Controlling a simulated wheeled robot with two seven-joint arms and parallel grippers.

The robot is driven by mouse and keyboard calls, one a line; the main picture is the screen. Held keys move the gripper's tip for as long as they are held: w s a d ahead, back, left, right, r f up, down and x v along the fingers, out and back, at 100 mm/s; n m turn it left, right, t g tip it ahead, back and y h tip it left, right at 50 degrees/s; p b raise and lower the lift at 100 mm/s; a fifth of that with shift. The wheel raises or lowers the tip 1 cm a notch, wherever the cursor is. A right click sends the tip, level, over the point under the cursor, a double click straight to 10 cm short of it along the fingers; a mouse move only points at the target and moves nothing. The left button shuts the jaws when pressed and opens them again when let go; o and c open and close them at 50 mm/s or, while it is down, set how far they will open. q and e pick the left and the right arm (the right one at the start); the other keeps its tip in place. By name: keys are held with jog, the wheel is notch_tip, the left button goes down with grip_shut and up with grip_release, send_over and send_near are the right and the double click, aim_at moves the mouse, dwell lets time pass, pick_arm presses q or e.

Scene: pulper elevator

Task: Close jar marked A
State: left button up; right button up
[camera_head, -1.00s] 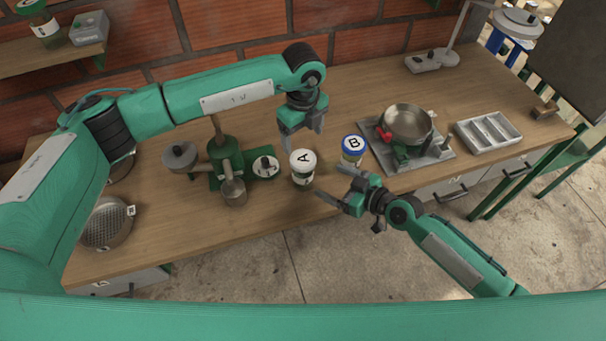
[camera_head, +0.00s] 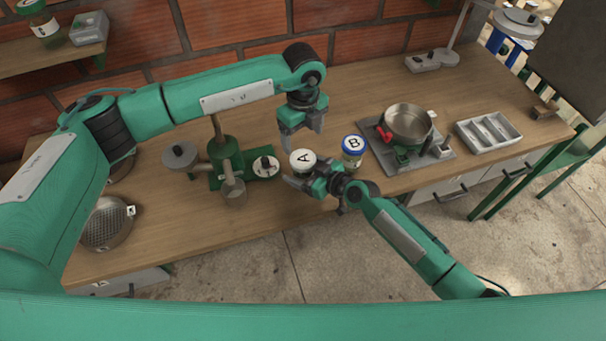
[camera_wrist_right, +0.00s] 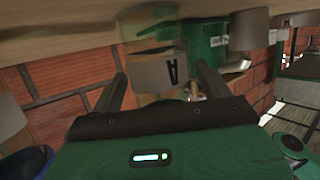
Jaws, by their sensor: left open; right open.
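Jar A (camera_head: 302,160), with a white top marked A, stands on the wooden table near its front edge. My right gripper (camera_head: 308,173) is open, its fingers reaching in from the front right, low at the jar. In the right wrist view, jar A's band with the letter A (camera_wrist_right: 150,74) lies between the two spread fingers (camera_wrist_right: 158,88). I see no clear grip on it. Whether its lid is tight cannot be told. My left gripper (camera_head: 302,133) is open and empty, pointing down behind and above jar A.
Jar B (camera_head: 354,148), with a blue lid, stands close to the right of jar A. A green press-like device (camera_head: 225,160) stands to the left. A metal pan (camera_head: 408,122) on a grey base and a grey tray (camera_head: 488,132) lie to the right.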

aim_at(303, 158)
jog(key=shift+c, duration=0.2)
grip_shut()
pick_arm(q)
jog(key=shift+d, duration=0.2)
jog(key=shift+s, duration=0.1)
jog(key=shift+a, duration=0.2)
jog(key=shift+f, duration=4.05)
